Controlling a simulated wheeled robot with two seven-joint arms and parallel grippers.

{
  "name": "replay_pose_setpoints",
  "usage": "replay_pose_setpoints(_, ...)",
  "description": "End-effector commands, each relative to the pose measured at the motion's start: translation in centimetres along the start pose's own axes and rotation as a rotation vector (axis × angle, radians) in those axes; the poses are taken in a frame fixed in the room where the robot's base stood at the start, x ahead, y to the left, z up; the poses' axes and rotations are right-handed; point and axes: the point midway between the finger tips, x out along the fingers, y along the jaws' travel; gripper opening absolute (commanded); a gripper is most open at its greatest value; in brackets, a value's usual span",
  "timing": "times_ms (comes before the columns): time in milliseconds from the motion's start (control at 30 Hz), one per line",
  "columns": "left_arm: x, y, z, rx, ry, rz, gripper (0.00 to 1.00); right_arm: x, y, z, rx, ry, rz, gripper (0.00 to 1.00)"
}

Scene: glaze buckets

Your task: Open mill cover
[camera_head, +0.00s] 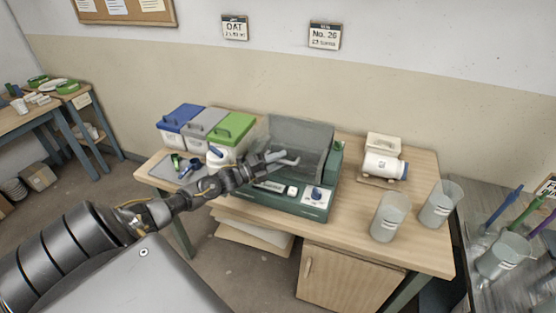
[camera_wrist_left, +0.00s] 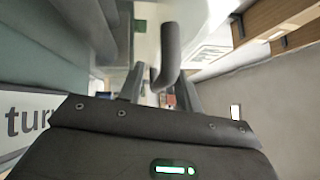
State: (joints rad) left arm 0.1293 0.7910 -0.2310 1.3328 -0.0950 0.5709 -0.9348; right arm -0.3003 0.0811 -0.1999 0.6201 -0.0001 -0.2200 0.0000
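The mill (camera_head: 290,197) is a dark green machine on the wooden table, with a small display and a knob on its front. Its cover (camera_head: 303,132) is a see-through grey hood above the body; I cannot tell whether it is shut or partly raised. My left gripper (camera_head: 283,158) is at the cover's front left. In the left wrist view a dark bent bar, apparently the cover's handle (camera_wrist_left: 171,45), reaches between the fingers of my left gripper (camera_wrist_left: 160,92). The fingers are apart, with gaps visible beside the bar. My right gripper is out of view.
Lidded bins, including a green-lidded one (camera_head: 231,131), stand left of the mill. A white jar (camera_head: 383,165) lies on a stand to its right. Two clear beakers, one at the front (camera_head: 389,216), stand on the table's right. A grey bench (camera_head: 480,205) is farther right.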

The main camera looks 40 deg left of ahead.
Motion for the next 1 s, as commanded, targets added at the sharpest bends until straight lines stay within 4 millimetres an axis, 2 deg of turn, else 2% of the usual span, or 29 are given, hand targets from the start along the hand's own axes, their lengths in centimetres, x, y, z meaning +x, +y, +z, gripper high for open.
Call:
replay_pose_setpoints(133, 0.0, 0.0, 0.0, 0.0, 0.0, 0.0, 0.32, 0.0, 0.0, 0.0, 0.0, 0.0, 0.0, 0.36)
replay_pose_setpoints(300, -0.1, 0.0, 0.0, 0.0, 0.0, 0.0, 0.09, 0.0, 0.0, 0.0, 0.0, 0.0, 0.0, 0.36)
replay_pose_setpoints(400, -0.1, 0.0, 0.0, 0.0, 0.0, 0.0, 0.0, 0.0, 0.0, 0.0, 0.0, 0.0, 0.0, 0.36)
replay_pose_setpoints(767, 0.1, -0.3, 0.1, -0.005, -0.001, 0.006, 0.0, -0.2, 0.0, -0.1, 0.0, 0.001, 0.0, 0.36)
replay_pose_setpoints(1000, 1.1, -2.8, 1.3, -0.062, -0.001, 0.065, 0.0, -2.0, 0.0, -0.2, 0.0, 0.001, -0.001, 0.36)
